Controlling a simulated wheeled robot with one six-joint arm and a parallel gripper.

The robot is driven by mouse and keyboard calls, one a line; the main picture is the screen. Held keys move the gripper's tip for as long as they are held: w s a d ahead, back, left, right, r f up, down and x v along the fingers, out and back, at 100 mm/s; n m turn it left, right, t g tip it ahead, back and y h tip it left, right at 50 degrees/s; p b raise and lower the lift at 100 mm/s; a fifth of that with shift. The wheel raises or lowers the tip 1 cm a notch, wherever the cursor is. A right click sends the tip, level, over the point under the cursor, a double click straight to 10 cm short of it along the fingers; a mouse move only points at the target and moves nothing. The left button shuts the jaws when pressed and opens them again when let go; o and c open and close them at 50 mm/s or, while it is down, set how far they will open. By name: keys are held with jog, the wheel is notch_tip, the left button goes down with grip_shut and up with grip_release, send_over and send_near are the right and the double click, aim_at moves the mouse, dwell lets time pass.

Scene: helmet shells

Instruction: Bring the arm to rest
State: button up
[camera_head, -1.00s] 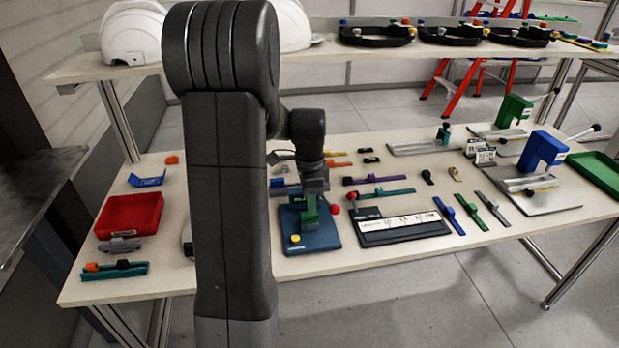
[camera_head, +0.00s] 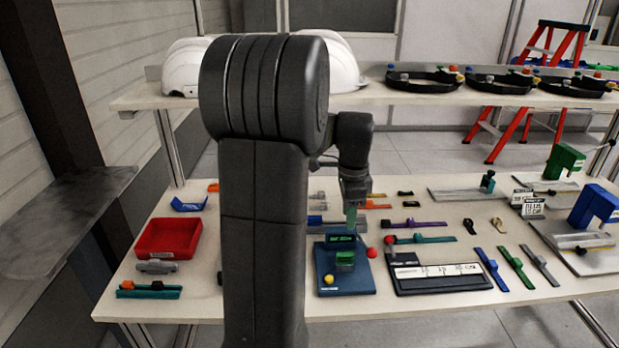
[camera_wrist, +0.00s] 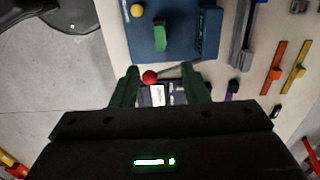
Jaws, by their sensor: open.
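My gripper (camera_head: 352,217) hangs below my wrist over the lower table (camera_head: 180,307), above the back of a blue fixture (camera_head: 358,279). In the wrist view my gripper (camera_wrist: 163,80) has its two green fingers spread apart with nothing held between them. The blue fixture also shows in the wrist view (camera_wrist: 180,45), beyond the fingertips, with a green block (camera_wrist: 160,30) and a yellow ball (camera_wrist: 138,10) on it. A red ball (camera_wrist: 149,77) shows between the fingers, apart from them. My upper arm hides part of the table's left half.
A red tray (camera_head: 168,238) stands at the left. A dark board with a white label strip (camera_head: 436,270) lies right of the fixture. Several coloured strips and clamps lie farther right. The upper shelf (camera_head: 395,100) carries white helmet shells (camera_head: 186,68) and black rings (camera_head: 424,82).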

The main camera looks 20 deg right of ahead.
aim_at(346, 254)
notch_tip(346, 254, down, 14)
jog(key=shift+r, duration=0.4)
jog(key=shift+f, duration=0.1)
dwell(0.5)
